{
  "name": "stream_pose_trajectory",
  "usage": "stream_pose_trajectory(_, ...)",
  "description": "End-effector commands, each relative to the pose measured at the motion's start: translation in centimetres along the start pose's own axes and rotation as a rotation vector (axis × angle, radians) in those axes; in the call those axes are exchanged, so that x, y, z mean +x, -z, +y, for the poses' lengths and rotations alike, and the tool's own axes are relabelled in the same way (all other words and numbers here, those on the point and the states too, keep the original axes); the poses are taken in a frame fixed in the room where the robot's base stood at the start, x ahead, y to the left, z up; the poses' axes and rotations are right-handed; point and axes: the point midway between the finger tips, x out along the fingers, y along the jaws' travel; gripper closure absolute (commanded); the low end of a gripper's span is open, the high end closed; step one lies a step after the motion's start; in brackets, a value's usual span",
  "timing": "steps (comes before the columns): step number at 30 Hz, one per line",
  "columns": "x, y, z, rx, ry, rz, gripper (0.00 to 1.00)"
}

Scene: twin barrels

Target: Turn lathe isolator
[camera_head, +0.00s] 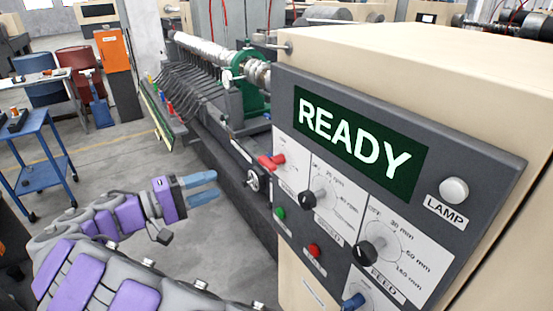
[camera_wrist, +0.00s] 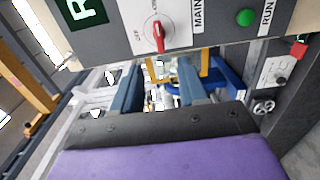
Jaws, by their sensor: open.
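The lathe isolator is a red rotary handle (camera_head: 271,161) on a white plate at the left edge of the grey control panel. In the wrist view the red handle (camera_wrist: 159,37) is at top centre, beside the word MAIN and on/off marks. My gripper (camera_head: 214,186) is left of the panel in the head view, apart from the handle. Its two blue fingers are open and empty. In the wrist view the fingers (camera_wrist: 160,78) point up the picture, below the handle, with a gap between them.
The panel carries a READY display (camera_head: 360,144), a speed knob (camera_head: 308,200), a feed knob (camera_head: 365,252), a green button (camera_head: 280,213), a red button (camera_head: 314,250) and a lamp (camera_head: 454,190). A handwheel (camera_head: 252,180) juts out behind the panel's left edge. A blue trolley (camera_head: 42,165) stands far left.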

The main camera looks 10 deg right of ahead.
Motion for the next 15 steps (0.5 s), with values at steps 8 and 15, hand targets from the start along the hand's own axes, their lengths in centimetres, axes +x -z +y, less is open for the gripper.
stream_pose_trajectory(8, 1.8, 0.2, 0.0, 0.007, -0.009, 0.008, 0.57)
stream_pose_trajectory(15, 7.3, 0.0, 0.0, 0.008, -0.002, 0.005, 0.57)
